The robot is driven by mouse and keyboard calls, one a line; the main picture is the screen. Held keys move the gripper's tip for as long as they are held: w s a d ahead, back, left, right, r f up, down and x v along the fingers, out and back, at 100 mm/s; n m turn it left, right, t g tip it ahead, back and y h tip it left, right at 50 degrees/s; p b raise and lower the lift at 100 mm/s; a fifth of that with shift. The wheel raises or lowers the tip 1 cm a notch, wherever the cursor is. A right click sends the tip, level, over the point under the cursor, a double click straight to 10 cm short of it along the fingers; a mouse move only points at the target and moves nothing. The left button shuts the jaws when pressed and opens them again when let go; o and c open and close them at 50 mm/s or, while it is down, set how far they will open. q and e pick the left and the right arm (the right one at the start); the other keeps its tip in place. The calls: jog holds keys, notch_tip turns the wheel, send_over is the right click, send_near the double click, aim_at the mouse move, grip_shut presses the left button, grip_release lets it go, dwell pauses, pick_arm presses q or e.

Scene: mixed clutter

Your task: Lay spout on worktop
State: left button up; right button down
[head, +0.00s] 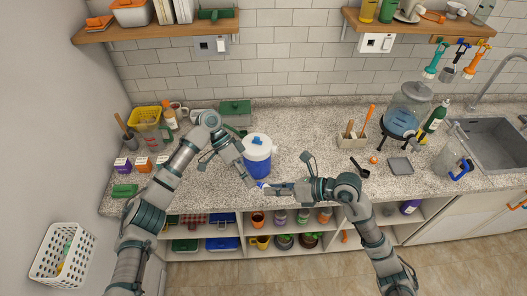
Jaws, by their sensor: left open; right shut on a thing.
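A blue and white drink cooler (257,157) stands upright on the speckled worktop (310,140) near the middle. A small blue piece, which looks like the spout (262,184), shows at the front of the cooler, low down near the worktop's front edge. My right gripper (268,187) reaches in from the right and is shut on this piece.
A utensil holder (351,142), a black scoop (359,167) and a grey square dish (401,166) lie to the right. A glass dispenser (407,111) stands near the sink (492,140). A green box (235,111) sits behind the cooler.

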pick_arm(q)
jog(key=s+d+r+m+t+y, duration=0.1)
jog(key=d+r+m+t+y, duration=0.2)
jog(key=r+m, duration=0.35)
jog(key=s+d+r+m+t+y, duration=0.1)
jog(key=d+r+m+t+y, duration=0.3)
jog(key=r, duration=0.3)
pick_arm(e)
jog(key=shift+a, duration=0.15)
pick_arm(q)
notch_tip(320, 180, down, 12)
jog(key=a, duration=0.1)
jog(key=shift+s+a+r+m+g, duration=0.2)
jog(key=shift+a+r+m+g, duration=0.1)
jog(key=shift+m+g, duration=0.1)
pick_arm(e)
jog(key=shift+d, duration=0.45)
pick_arm(q)
jog(key=shift+a, duration=0.15)
pick_arm(e)
jog(key=shift+a, duration=0.1)
